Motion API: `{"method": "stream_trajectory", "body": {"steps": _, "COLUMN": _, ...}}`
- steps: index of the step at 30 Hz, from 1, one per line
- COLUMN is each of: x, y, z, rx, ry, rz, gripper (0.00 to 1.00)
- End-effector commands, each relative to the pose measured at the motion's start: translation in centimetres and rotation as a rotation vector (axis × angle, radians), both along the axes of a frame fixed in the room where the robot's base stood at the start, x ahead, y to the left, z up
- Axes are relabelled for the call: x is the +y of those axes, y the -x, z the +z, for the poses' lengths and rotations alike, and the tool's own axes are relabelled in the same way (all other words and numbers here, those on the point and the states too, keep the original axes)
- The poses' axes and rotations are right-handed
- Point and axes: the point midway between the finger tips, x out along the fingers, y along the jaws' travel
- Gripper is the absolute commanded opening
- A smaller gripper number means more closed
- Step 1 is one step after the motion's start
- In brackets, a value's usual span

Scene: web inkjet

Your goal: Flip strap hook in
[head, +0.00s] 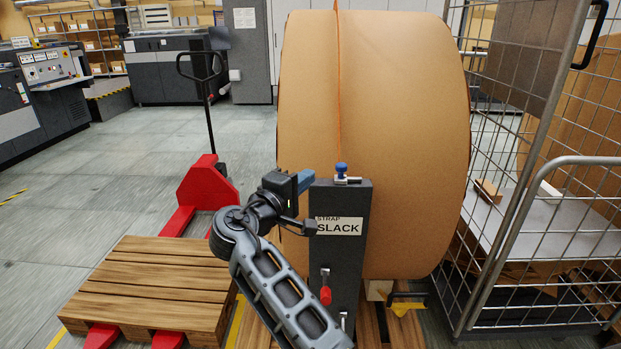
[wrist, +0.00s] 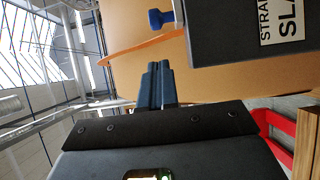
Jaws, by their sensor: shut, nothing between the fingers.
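A dark post (head: 339,255) labelled "STRAP SLACK" stands in front of a large brown roll (head: 410,120). A blue-knobbed metal fitting (head: 341,172) sits on top of the post, likely the strap hook; its blue knob also shows in the wrist view (wrist: 160,18). An orange strap (head: 338,90) runs down over the roll, and it crosses the wrist view (wrist: 138,48). My gripper (head: 306,178) is left of the post top, beside the fitting and apart from it. In the wrist view its blue fingers (wrist: 157,84) are together and empty.
A red-handled lever (head: 325,291) is on the post's lower front. A wire cage cart (head: 535,200) stands close on the right. A red pallet jack (head: 203,190) and wooden pallet (head: 150,285) are on the left. Open floor lies beyond them.

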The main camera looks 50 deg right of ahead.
Motion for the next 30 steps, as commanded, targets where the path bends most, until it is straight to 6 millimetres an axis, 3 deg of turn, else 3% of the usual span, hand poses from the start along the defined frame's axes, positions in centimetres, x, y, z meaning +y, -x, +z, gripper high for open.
{"method": "stream_trajectory", "body": {"steps": 12, "x": 6.6, "y": 0.7, "z": 0.0, "rx": 0.0, "ry": 0.001, "rz": 0.005, "gripper": 0.0}}
{"method": "stream_trajectory", "body": {"steps": 18, "x": 7.6, "y": 0.9, "z": 0.0, "rx": 0.0, "ry": 0.001, "rz": 0.004, "gripper": 0.0}}
{"method": "stream_trajectory", "body": {"steps": 30, "x": 7.6, "y": 0.9, "z": 0.0, "rx": 0.0, "ry": 0.001, "rz": 0.004, "gripper": 0.0}}
